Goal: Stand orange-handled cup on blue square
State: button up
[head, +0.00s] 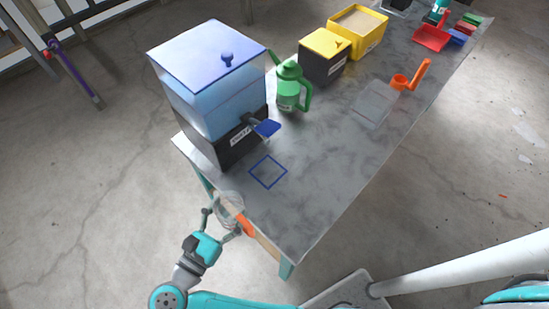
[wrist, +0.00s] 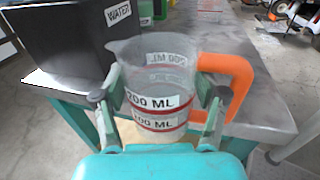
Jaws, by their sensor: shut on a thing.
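The orange-handled cup (wrist: 153,85) is a clear measuring cup with ML markings and red lines; its orange handle (wrist: 238,80) points right in the wrist view. My gripper (wrist: 160,105) is shut on the cup's sides and holds it upright. In the head view the cup (head: 230,207) is between the fingers of my gripper (head: 228,218), at the table's near left edge. The blue square (head: 268,172) is an empty outline on the grey table, up and right of the cup. In the wrist view I cannot make out the square.
A water dispenser (head: 210,85) with a blue tap (head: 264,127) stands just behind the square. A green jug (head: 289,88), black box (head: 322,62) and yellow bin (head: 357,32) stand farther back. An orange scoop (head: 400,82) lies right. The table (head: 315,190) is clear right of the square.

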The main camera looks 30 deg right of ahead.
jog(key=x, duration=1.4)
jog(key=shift+s+d+r, duration=0.1)
jog(key=shift+d, duration=0.15)
jog(key=w+d, duration=0.1)
jog(key=w+d+f, duration=0.1)
jog(key=d, duration=0.1)
jog(key=shift+f, duration=0.25)
jog(key=shift+f, duration=0.15)
jog(key=o, duration=1.2)
jog(key=shift+o, duration=0.2)
jog(key=v, duration=1.2)
